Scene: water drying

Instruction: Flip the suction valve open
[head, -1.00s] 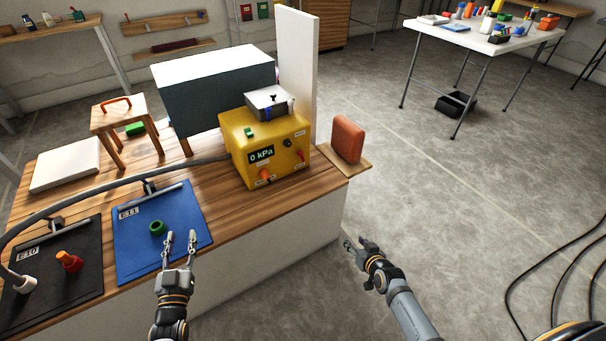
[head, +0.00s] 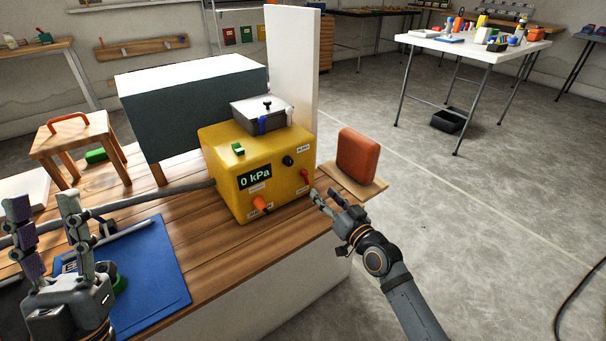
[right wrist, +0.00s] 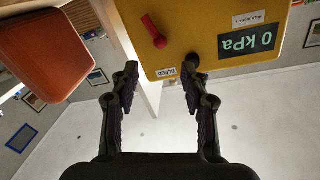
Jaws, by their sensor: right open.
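The yellow box (head: 220,160) stands on the wooden bench with a "0 kPa" display (head: 255,177). Its front carries an orange lever (head: 261,203), a black knob (head: 288,161) and a red lever (head: 304,175); I cannot tell which is the suction valve. The red lever also shows in the right wrist view (right wrist: 153,31), near the black knob (right wrist: 192,61) with a BLEED label beside it. My right gripper (head: 328,194) is open and empty, just in front of the box's right end; its fingers (right wrist: 158,88) point toward it. My left gripper (head: 43,203) is open above the blue mat.
The blue mat (head: 160,265) holds a green ring (head: 120,284), partly hidden by my left gripper. A red-orange block (head: 358,152) stands on a small wooden shelf just right of the box. A white panel (head: 291,70) rises behind. A grey hose runs to the box's left side.

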